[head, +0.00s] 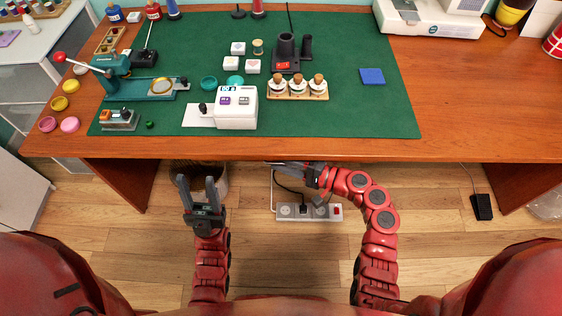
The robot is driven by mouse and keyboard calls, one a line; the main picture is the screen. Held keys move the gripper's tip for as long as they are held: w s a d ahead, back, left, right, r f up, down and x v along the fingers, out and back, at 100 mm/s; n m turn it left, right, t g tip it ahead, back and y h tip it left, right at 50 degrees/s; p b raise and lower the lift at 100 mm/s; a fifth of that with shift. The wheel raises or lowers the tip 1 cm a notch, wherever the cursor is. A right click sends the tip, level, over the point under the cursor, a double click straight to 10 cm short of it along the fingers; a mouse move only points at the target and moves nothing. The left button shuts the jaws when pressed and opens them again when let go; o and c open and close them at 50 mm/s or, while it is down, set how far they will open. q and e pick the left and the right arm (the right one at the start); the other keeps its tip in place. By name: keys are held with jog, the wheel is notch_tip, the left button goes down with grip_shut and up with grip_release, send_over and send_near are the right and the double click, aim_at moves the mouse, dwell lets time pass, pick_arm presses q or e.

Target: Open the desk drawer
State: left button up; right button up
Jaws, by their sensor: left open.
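The wooden desk (470,150) spans the head view, with a green mat on its top. I see its front edge from above; no drawer front or handle can be made out there. My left gripper (198,186) is below and in front of the desk edge, left of centre. Its two fingers are apart, point toward the desk and hold nothing. My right gripper (290,167) lies sideways just under the desk's front edge, pointing left. Its fingertips are partly hidden by the edge, and I cannot tell whether it touches anything.
On the mat stand a green press (115,78), a white device (237,107) and a wooden rack of bottles (298,88). A power strip (295,212) and a black pedal (481,206) lie on the floor. A bin (205,172) is behind my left gripper.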

grip_shut()
dwell(1.2)
